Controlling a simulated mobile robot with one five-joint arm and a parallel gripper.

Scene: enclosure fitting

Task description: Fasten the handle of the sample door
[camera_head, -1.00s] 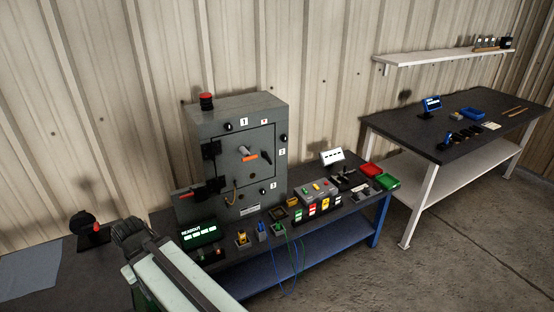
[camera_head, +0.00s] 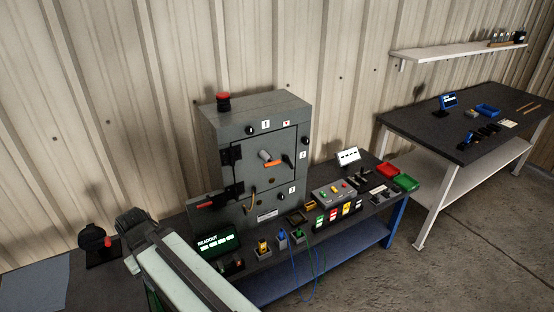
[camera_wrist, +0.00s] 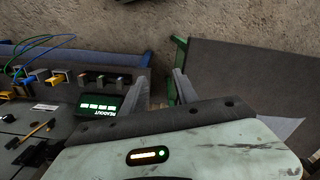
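A grey enclosure (camera_head: 230,135) stands on the bench with a square front door (camera_head: 255,150), which looks closed. A handle with an orange grip (camera_head: 274,163) sits at the door's middle; its fastening is too small to tell. A red-tipped black lever (camera_head: 207,204) sticks out at the enclosure's lower left. My gripper (camera_wrist: 162,88) shows in the wrist view with its two fingers apart and nothing between them. It points down past the bench edge, away from the enclosure door. My arm lies at the lower left of the head view.
A green readout (camera_head: 217,244) and several small coloured connectors with cables stand along the bench front. A button box (camera_head: 333,195) and red and green trays (camera_head: 405,182) are at the right. A second table (camera_head: 440,140) stands farther right, with open floor before it.

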